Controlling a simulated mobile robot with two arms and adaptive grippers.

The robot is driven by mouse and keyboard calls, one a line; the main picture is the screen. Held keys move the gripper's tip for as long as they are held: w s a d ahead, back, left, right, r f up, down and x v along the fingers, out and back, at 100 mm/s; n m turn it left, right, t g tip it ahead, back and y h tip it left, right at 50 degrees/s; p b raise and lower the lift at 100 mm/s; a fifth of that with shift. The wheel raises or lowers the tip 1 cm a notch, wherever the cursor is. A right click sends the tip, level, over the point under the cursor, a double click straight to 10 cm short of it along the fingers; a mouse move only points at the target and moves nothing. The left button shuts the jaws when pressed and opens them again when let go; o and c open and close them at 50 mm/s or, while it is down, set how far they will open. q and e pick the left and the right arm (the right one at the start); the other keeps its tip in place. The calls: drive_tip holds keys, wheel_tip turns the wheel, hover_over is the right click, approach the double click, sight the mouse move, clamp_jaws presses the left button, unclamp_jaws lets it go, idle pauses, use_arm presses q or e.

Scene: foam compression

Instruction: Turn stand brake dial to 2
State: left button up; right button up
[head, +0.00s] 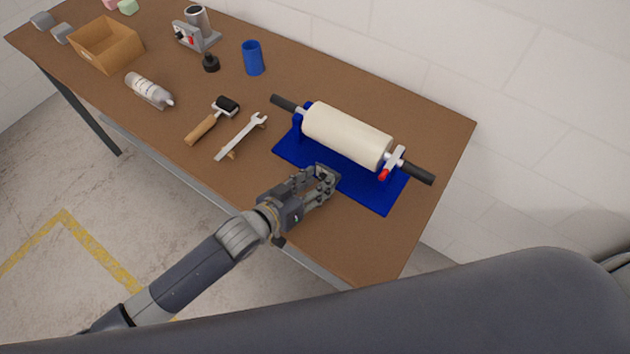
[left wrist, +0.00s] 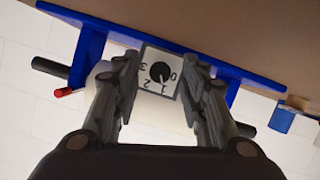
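The blue stand (head: 386,192) carries a cream roll (head: 345,135) on a bar with black ends. In the left wrist view the stand's blue frame (left wrist: 90,52) shows, with a white dial plate on it. The plate bears the numbers 0, 1, 2 and 3 around a black dial (left wrist: 160,72). The dial's pointer is too small to read surely. My left gripper (head: 325,178) is at the front edge of the stand and hides the dial in the head view. Its fingers (left wrist: 160,95) are apart, one on each side of the dial plate. My right gripper is out of view.
A red-tipped lever (head: 385,175) sits at the roll's right end. A wrench (head: 240,137), a wooden-handled roller (head: 212,120), a bottle (head: 148,90), a blue cup (head: 253,58) and a cardboard box (head: 105,45) stand or lie further left. The brown table's (head: 375,245) front right corner is clear.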

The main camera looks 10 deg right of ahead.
use_arm(q)
drive_tip(key=shift+c, duration=1.1)
clamp_jaws()
